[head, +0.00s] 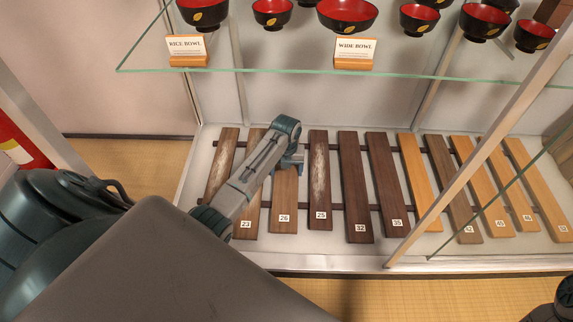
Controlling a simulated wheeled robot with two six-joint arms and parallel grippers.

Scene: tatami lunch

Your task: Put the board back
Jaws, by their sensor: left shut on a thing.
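Several long wooden boards lie side by side across two dark rails in the bottom of a display case. My left gripper (291,161) is at the upper part of the brown board marked 26 (284,197) and is shut on it. My arm hides that board's top end. The board lies in line with its neighbours, and I cannot tell whether it rests on the rails or is slightly raised. The dark board marked 23 (247,213) is to its left, partly behind my arm.
A glass shelf (300,71) with black-and-red bowls (347,14) and small signs hangs above the boards. A slanting frame bar (480,155) crosses the right side. More boards, dark and light, fill the right. Bare floor (370,295) shows in front.

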